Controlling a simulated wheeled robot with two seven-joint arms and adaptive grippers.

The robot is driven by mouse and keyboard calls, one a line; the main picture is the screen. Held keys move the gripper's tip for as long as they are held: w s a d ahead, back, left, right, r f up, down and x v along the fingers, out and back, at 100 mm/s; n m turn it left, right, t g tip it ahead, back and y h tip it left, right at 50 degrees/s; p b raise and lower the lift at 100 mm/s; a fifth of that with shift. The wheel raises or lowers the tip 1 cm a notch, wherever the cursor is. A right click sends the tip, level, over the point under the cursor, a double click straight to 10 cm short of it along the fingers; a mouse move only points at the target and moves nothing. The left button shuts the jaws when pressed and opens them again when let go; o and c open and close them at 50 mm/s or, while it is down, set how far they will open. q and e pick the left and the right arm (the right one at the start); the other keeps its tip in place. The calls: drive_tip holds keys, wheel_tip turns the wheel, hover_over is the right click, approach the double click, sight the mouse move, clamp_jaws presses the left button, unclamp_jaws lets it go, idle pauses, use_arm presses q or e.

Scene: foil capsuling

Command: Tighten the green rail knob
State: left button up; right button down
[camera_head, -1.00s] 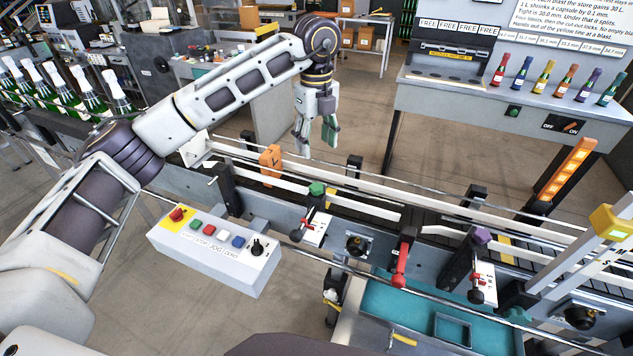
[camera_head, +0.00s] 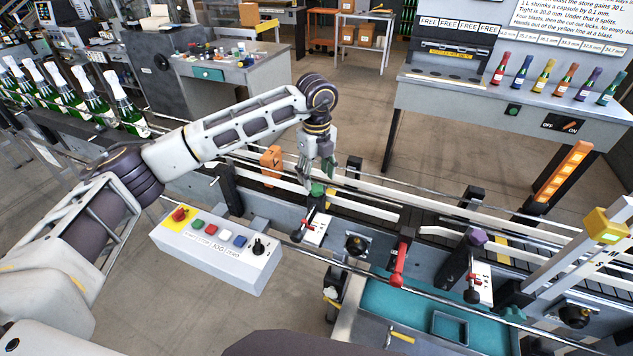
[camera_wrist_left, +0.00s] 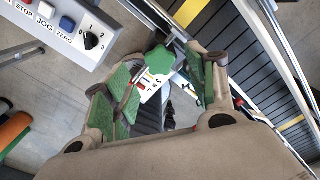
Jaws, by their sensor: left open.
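The green rail knob (camera_head: 317,189) sits on top of a post on the near side of the conveyor rail. In the left wrist view the knob (camera_wrist_left: 160,61) is a green lobed cap between my open fingers, apart from both finger pads as far as I can see. My left gripper (camera_head: 317,176) points down just above the knob, and its green finger pads also show in the left wrist view (camera_wrist_left: 165,85). A white scale plate with lettering (camera_head: 316,230) is beside the post, and part of it shows below the knob in the wrist view. My right gripper is not in view.
A jog control box (camera_head: 217,247) stands left of the knob. An orange block (camera_head: 271,163) is on the rail behind it. A red lever (camera_head: 401,262) and a purple knob (camera_head: 478,237) are farther right along the conveyor. Bottles (camera_head: 88,100) stand at the far left.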

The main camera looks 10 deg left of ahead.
sight(317, 187)
use_arm(q)
wheel_tip(317, 187, down, 3)
drive_tip(key=shift+r+p, duration=0.1)
drive_tip(key=shift+p, duration=0.2)
drive_tip(key=shift+f, duration=0.65)
drive_tip(key=c, duration=1)
drive_tip(key=shift+c, duration=0.2)
